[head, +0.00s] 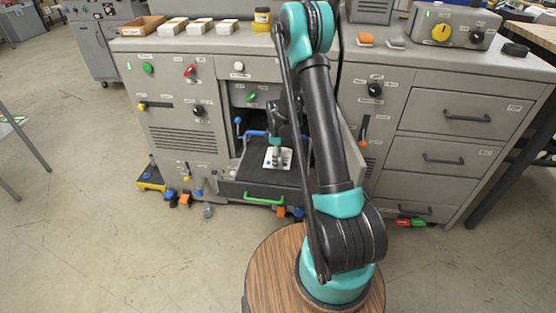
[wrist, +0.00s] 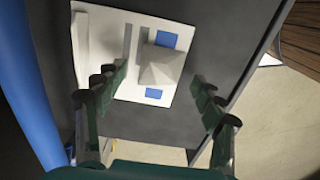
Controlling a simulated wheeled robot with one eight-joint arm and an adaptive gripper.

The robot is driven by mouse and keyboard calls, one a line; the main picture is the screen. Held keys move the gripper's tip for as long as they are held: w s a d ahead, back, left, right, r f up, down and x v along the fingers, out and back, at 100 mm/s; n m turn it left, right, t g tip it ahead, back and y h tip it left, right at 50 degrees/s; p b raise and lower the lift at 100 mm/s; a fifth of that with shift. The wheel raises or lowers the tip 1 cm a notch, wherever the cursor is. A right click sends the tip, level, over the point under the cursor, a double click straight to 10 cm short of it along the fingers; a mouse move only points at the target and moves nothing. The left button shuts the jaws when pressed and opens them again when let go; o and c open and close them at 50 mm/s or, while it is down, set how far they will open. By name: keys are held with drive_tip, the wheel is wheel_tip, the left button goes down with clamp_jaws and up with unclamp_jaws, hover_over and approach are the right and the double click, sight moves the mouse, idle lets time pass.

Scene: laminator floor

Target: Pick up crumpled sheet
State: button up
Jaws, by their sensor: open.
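The crumpled sheet (head: 285,158) is white and lies on the black tray (head: 262,187) that sticks out of the grey machine. In the wrist view the crumpled sheet (wrist: 163,66) has a raised, peaked part in the middle and blue patches beside it. My gripper (head: 277,158) is above the sheet and hides part of it in the head view. In the wrist view my gripper (wrist: 163,92) is open and empty. Its left finger overlaps the sheet in the picture; its right finger shows just beyond the sheet's right side. I cannot tell the height between them.
A blue bar (wrist: 28,95) runs close along the left in the wrist view. The machine opening surrounds the tray's back and sides. A green handle (head: 264,200) is on the tray's front. Coloured parts (head: 178,199) lie at the cabinet's foot.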

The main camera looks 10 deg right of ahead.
drive_tip(key=shift+f, duration=0.6)
drive_tip(key=shift+c, duration=0.3)
drive_tip(key=c, duration=1)
drive_tip(key=shift+r, duration=0.1)
